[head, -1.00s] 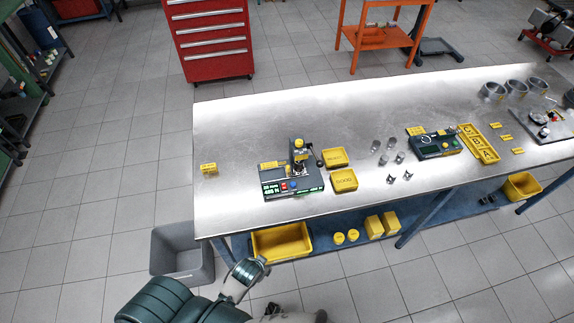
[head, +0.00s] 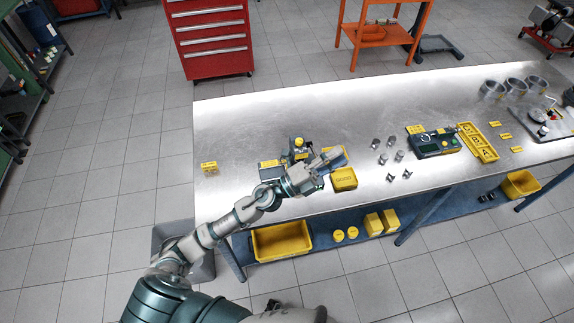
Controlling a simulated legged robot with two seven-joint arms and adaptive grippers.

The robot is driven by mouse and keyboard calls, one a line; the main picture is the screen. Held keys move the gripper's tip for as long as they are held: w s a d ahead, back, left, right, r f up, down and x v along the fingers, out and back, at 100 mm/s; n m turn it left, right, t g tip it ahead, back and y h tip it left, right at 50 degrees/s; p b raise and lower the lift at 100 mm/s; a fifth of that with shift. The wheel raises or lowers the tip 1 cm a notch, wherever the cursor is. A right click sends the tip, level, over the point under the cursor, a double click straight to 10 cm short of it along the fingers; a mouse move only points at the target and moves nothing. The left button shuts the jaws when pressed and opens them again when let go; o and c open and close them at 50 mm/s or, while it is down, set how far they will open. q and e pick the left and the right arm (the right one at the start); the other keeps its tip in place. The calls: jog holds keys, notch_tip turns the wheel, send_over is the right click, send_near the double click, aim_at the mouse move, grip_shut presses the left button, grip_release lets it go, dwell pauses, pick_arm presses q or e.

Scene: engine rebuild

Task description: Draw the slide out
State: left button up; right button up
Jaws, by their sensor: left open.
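A bench tester (head: 298,148) with a black upright and yellow parts stands on the steel workbench (head: 240,125), left of centre. My left gripper (head: 334,160) is open, in front of and to the right of the upright, over the two yellow bins beside the tester. Whether it touches anything I cannot tell. The front bin marked GOOD (head: 343,181) shows below it; the rear bin is mostly hidden. My right gripper is not in view.
Small metal cylinders (head: 376,143) stand right of the bins, then a second device (head: 436,143) and a yellow tray (head: 478,143). A yellow label block (head: 209,168) sits at the left. The bench's rear left is clear. A lower shelf holds yellow boxes (head: 281,240).

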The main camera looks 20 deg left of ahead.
pick_arm(q)
notch_tip(320, 180, down, 8)
jog(key=m+g+y, duration=0.4)
jog(key=m+g, duration=0.8)
jog(key=m, duration=0.3)
jog(key=w+a+f+y, duration=0.1)
jog(key=w+a+y, duration=0.15)
jog(key=a, duration=0.45)
jog(key=w+a+f+y, duration=0.1)
jog(key=a+y, duration=0.3)
jog(key=a, duration=0.3)
jog(key=w+a+f+y, duration=0.1)
jog(key=w+a+y, duration=0.1)
jog(key=a+y, duration=0.35)
jog(key=shift+n+h, duration=0.4)
jog(key=shift+h, duration=0.4)
jog(key=x, duration=0.5)
jog(key=a+p+x, duration=0.1)
jog(key=x, duration=0.5)
jog(key=p+x, duration=0.1)
jog(key=x, duration=0.4)
jog(key=shift+w+a+f, duration=0.1)
jog(key=shift+w+f, duration=0.15)
jog(key=shift+w, duration=0.05)
grip_shut()
